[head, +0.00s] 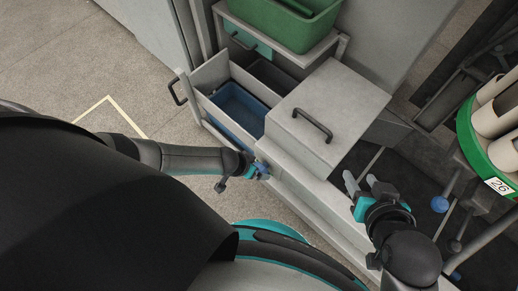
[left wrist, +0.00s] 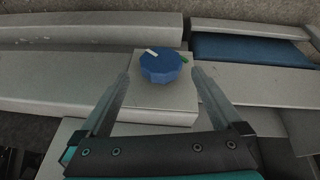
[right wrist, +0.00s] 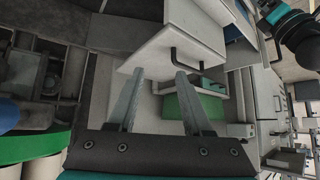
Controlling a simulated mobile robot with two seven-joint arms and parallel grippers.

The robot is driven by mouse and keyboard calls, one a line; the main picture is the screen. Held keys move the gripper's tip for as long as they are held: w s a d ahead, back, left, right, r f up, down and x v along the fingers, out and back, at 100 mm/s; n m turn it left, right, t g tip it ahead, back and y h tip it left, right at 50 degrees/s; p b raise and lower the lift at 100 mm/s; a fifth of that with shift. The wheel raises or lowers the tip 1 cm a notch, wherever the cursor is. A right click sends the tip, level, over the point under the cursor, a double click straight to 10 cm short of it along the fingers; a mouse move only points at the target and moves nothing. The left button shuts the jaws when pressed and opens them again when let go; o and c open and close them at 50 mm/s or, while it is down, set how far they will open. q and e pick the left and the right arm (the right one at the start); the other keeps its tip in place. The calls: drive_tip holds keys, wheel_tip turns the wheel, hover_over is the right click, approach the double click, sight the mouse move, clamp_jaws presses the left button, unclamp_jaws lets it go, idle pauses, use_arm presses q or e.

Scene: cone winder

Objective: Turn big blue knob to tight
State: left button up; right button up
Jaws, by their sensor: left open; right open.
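The big blue knob (left wrist: 163,67) sits on a pale grey block in the left wrist view. It has a white mark on its top, toward the upper left, and a green mark shows by its right edge. My left gripper (left wrist: 160,77) is open, with one finger on each side of the knob and visible gaps between them. In the head view a bit of blue (head: 263,168) shows at the left gripper's (head: 250,173) tip, beside the grey cabinet. My right gripper (head: 361,182) is open and empty, right of the cabinet's front.
A grey lid with a black handle (head: 312,125) tops the cabinet. Left of it is an open drawer with a blue bin (head: 238,108). A green crate (head: 285,20) stands behind.

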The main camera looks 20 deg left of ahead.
sight(263, 168)
use_arm(q)
drive_tip(key=shift+b+x, duration=2.05)
drive_tip(key=shift+x, duration=0.4)
use_arm(e)
drive_tip(key=a+r+t+y, duration=0.3)
drive_tip(key=a+t, duration=0.3)
drive_tip(key=t, duration=0.1)
drive_tip(key=shift+w+a+r+m+y, duration=0.15)
drive_tip(key=shift+w+a+m+y, duration=0.15)
drive_tip(key=shift+w+y, duration=0.1)
drive_tip(key=shift+s, duration=0.1)
use_arm(q)
drive_tip(key=c, duration=1.2)
drive_tip(key=shift+c, duration=0.2)
